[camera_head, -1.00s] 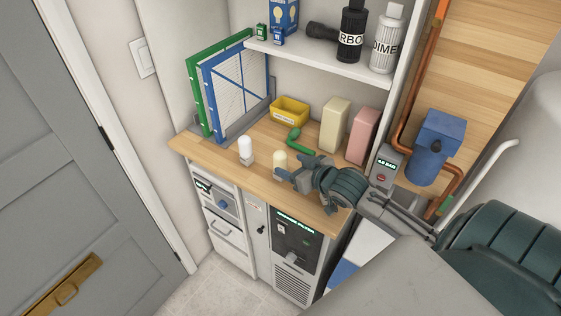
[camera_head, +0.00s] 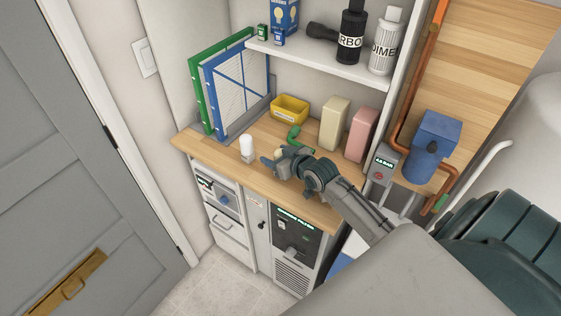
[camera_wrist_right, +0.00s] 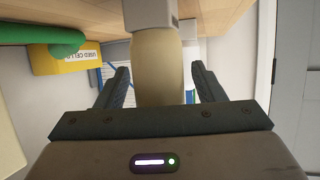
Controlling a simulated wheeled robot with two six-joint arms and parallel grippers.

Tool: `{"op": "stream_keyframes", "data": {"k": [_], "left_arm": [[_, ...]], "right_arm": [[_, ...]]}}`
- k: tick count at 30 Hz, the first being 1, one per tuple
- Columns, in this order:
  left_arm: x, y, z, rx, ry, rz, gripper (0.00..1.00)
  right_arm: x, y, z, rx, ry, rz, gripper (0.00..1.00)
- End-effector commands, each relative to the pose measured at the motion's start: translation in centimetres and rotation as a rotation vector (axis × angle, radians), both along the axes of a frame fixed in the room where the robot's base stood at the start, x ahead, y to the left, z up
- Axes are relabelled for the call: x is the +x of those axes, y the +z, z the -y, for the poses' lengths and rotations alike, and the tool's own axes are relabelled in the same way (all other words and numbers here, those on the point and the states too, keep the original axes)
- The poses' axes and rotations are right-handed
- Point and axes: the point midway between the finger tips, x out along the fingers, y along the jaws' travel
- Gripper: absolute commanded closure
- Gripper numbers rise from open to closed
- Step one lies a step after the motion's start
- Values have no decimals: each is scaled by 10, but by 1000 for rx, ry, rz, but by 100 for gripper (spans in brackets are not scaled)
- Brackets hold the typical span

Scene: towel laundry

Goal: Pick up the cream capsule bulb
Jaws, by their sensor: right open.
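The cream capsule bulb (camera_wrist_right: 157,65) stands large in the middle of the right wrist view, which shows the scene upside down, its grey base (camera_wrist_right: 150,14) at the top edge. My right gripper (camera_wrist_right: 160,75) is open, with one finger on each side of the bulb and a visible gap on both sides. In the head view my right gripper (camera_head: 273,160) is low over the wooden counter (camera_head: 215,156) and mostly hides the bulb. My left gripper is not in view.
A white capsule bulb (camera_head: 247,145) stands left of my gripper. Behind are a green curved object (camera_head: 294,133), a yellow bin (camera_head: 289,109), and cream (camera_head: 333,122) and pink (camera_head: 361,135) blocks. A shelf (camera_head: 318,63) with bottles overhangs the counter.

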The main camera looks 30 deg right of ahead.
Motion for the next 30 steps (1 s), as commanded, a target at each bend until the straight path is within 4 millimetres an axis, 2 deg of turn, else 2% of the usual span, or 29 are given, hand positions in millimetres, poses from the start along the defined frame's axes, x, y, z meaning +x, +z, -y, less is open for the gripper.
{"op": "stream_keyframes", "data": {"k": [2, 9, 20, 25, 29, 30], "left_arm": [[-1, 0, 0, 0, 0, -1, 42], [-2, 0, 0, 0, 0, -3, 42], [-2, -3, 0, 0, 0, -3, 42], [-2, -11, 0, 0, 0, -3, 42], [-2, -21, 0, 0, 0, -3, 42], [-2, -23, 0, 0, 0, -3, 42]], "right_arm": [[0, 0, 0, 0, 0, 0, 40], [0, 0, 0, 0, 0, -1, 86], [0, 2, 0, 0, 0, -1, 86], [0, 14, 0, -2, 1, 1, 86], [0, 32, 0, -4, 2, 4, 86], [-7, 33, 0, -4, 2, 0, 86]]}}
